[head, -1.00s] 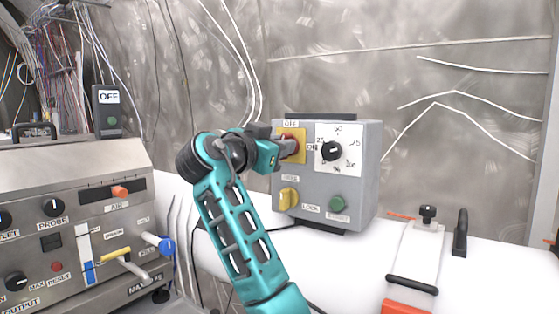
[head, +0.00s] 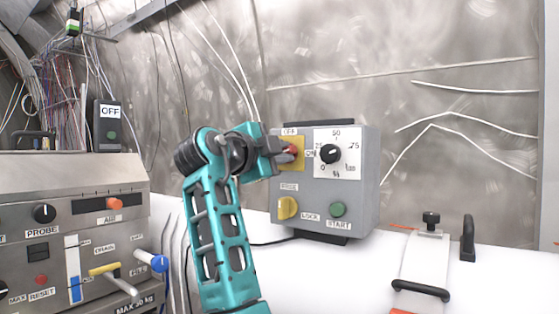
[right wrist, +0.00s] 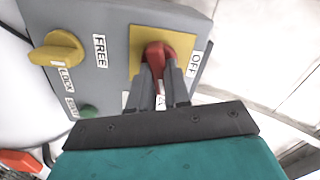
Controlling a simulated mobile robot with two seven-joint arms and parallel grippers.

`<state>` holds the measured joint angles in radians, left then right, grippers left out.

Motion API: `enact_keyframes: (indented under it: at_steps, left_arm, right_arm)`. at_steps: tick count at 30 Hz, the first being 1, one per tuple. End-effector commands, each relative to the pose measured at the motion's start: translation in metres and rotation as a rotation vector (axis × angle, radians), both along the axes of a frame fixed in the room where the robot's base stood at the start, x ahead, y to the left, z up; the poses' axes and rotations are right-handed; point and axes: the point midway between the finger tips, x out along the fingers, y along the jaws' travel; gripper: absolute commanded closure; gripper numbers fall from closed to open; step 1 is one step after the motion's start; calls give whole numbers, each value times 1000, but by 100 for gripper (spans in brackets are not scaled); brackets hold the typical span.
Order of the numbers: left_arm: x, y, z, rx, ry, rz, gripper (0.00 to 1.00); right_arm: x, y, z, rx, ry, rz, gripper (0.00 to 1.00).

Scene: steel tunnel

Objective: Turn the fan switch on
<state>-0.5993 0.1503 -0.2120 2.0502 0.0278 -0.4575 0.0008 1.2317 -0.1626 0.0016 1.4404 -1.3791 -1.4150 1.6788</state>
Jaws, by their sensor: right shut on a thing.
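A grey control box (head: 358,205) stands on the white surface. On its upper left is a red rotary switch (head: 291,150) on a yellow plate, with an OFF label above and an ON label to its right. My right gripper (head: 280,154) reaches it from the left. In the right wrist view its two fingers (right wrist: 161,72) are shut around the grip of the red switch (right wrist: 158,48), partly hiding it and the label below. The OFF label (right wrist: 194,63) is clear there. My left gripper is not in view.
The box also has a black dial (head: 331,154), a yellow knob (head: 288,208) and a green START button (head: 337,209). A steel panel (head: 70,190) with knobs stands at left, with a dark OFF box (head: 110,128) behind it. A clamp-like fixture (head: 425,258) lies at right.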

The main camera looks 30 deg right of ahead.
Motion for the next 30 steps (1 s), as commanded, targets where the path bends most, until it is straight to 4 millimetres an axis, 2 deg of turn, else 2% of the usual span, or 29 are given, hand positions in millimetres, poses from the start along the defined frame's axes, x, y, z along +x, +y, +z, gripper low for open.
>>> enact_keyframes:
  at_steps: [12,30]
  left_arm:
    - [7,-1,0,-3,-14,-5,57]
    - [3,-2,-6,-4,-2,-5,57]
  right_arm:
    - [-1,0,-2,106,-252,-3,100]
    - [-1,0,-3,137,-326,-4,100]
